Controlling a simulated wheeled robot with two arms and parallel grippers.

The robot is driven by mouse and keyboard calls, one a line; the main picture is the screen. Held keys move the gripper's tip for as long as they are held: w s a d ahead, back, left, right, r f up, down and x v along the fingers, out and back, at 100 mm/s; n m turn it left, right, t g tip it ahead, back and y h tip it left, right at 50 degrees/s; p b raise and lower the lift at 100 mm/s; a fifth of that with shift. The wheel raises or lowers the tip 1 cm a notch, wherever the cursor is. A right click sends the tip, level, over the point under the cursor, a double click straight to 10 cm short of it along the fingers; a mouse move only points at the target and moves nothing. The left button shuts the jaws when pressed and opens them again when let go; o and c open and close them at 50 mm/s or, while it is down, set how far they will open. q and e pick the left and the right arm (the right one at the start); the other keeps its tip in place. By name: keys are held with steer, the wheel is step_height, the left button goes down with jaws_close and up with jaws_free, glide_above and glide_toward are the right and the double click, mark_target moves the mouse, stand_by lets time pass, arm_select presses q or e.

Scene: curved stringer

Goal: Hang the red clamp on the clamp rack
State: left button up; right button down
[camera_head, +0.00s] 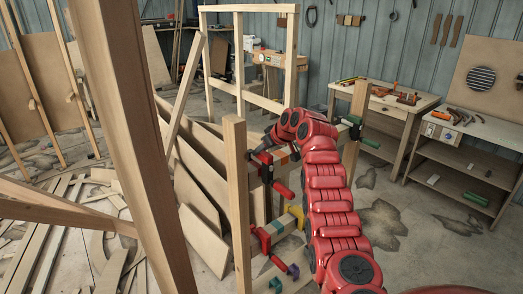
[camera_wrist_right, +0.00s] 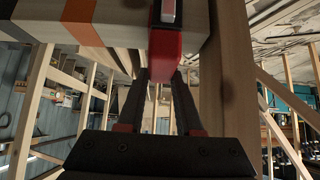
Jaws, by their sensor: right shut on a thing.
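The clamp rack is a wooden frame with a left post (camera_head: 237,200), a right post (camera_head: 356,125) and rails with coloured marks. A red clamp (camera_head: 263,158) is at the left end of the upper rail, its red handle hanging below. My right gripper (camera_wrist_right: 158,78) is shut on the red clamp (camera_wrist_right: 166,45), close under a wooden rail (camera_wrist_right: 120,22) with an orange stripe. Whether the clamp bears on the rail cannot be told. In the head view, my red right arm hides part of the rack and most of this gripper. My left gripper is not in view.
A second red clamp (camera_head: 263,240) and a yellow clamp (camera_head: 296,214) are lower on the rack. A green clamp (camera_head: 369,143) is near the right post. A large wooden beam (camera_head: 130,130) stands at left. Workbenches are behind; bare floor (camera_head: 420,225) lies at right.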

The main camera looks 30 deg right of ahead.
steer(key=shift+f, duration=0.3)
steer(key=shift+c, duration=2.4)
jaws_free()
steer(key=shift+s+r+b, duration=0.3)
steer(key=shift+s+b, duration=0.05)
steer(key=shift+b, duration=0.2)
steer(key=b+v, duration=0.6)
steer(key=v, duration=1)
steer(key=shift+r, duration=0.2)
